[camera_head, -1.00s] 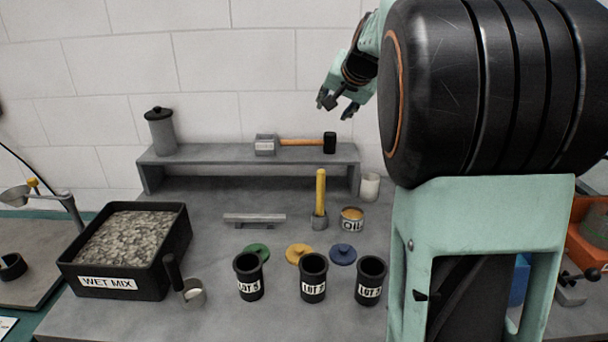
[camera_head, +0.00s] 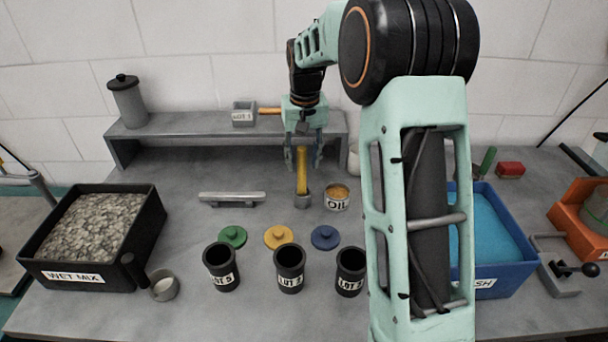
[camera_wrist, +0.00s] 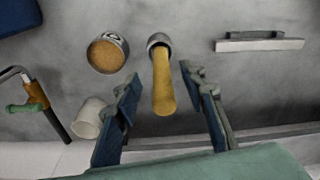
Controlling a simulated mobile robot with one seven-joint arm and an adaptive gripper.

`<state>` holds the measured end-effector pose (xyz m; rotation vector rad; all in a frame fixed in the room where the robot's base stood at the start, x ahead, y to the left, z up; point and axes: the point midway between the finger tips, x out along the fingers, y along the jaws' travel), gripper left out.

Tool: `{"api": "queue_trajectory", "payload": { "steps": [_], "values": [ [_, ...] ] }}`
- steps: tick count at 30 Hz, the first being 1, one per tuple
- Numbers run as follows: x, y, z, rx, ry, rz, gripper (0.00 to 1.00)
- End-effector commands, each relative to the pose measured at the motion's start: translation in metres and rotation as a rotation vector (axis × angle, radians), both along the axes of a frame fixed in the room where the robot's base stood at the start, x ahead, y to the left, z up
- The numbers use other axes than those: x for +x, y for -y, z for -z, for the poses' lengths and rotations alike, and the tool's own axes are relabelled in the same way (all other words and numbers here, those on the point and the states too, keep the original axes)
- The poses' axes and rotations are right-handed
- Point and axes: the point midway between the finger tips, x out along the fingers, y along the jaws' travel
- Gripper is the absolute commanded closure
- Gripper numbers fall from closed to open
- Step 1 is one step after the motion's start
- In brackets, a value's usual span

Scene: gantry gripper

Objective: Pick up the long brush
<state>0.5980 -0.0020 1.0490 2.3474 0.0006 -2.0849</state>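The long brush (camera_head: 301,172) has a yellow handle and stands upright in a small grey holder (camera_head: 302,201) on the bench. Its lower end is hidden in the holder. My gripper (camera_head: 303,166) is above the holder, pointing down, with its fingers on either side of the handle's upper part. In the wrist view, the brush's yellow handle (camera_wrist: 162,85) rises between the two spread fingers (camera_wrist: 168,115), with a gap to each. My gripper is open and holds nothing.
A grey bar (camera_head: 232,198) lies left. A raised shelf (camera_head: 180,135) with a mallet is behind. Lids and black lot cups (camera_head: 289,268) stand in front.

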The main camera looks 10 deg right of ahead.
Motion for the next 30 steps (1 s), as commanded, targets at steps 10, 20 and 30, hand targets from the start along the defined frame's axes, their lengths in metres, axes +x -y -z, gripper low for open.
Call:
{"api": "queue_trajectory", "payload": {
  "steps": [10,20,30],
  "values": [
    [0.007,0.0,0.033,0.001,0.0,0.001,0.62],
    [0.017,-0.001,0.072,0.001,0.002,0.001,0.62],
    [0.017,-0.001,0.074,0.001,0.003,0.002,0.73]
  ]
}}
